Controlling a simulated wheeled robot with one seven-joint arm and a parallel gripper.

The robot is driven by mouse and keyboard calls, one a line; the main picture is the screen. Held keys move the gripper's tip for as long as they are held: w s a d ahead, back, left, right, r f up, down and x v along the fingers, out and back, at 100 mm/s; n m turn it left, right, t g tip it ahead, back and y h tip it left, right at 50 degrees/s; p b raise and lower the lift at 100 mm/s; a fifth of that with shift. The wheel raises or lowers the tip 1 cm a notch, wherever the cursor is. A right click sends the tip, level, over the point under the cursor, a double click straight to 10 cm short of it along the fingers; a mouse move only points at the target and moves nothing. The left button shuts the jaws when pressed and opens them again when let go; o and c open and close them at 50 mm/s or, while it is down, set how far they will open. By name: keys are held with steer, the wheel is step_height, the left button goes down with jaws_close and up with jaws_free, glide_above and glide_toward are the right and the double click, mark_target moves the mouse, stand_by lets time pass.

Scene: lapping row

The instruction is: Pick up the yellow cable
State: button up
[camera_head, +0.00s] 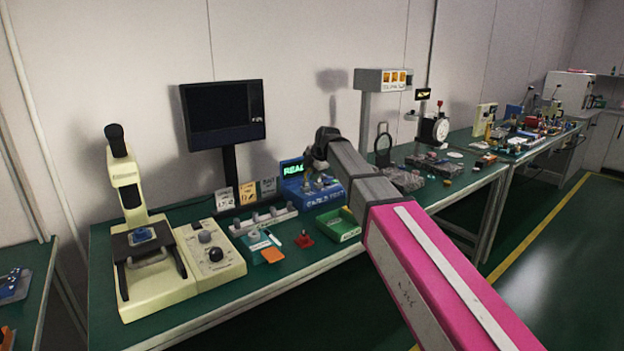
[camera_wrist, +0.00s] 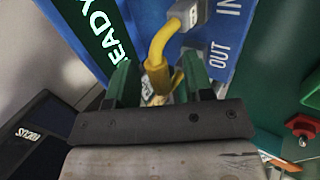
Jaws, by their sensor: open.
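The yellow cable (camera_wrist: 158,45) bends down from a grey plug (camera_wrist: 188,13) on the blue device (camera_wrist: 235,15). Its thicker lower part lies between the two green fingers of my gripper (camera_wrist: 160,80) in the wrist view. The fingers are open, one on each side, with gaps visible beside the cable. The cable's lower end is partly hidden by the gripper body. In the head view my gripper (camera_head: 312,176) is at the blue device (camera_head: 322,204) with the green lit display; the cable cannot be made out there.
A green tray (camera_head: 338,226) and a red knob piece (camera_head: 304,241) sit in front of the device. Left are a control box (camera_head: 210,255), a cream microscope-like stand (camera_head: 130,200) and a monitor (camera_head: 222,113). A lamp-topped post stands behind my arm. The table's front edge is mostly clear.

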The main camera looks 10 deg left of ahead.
jaws_close()
steer(key=shift+r, duration=0.15)
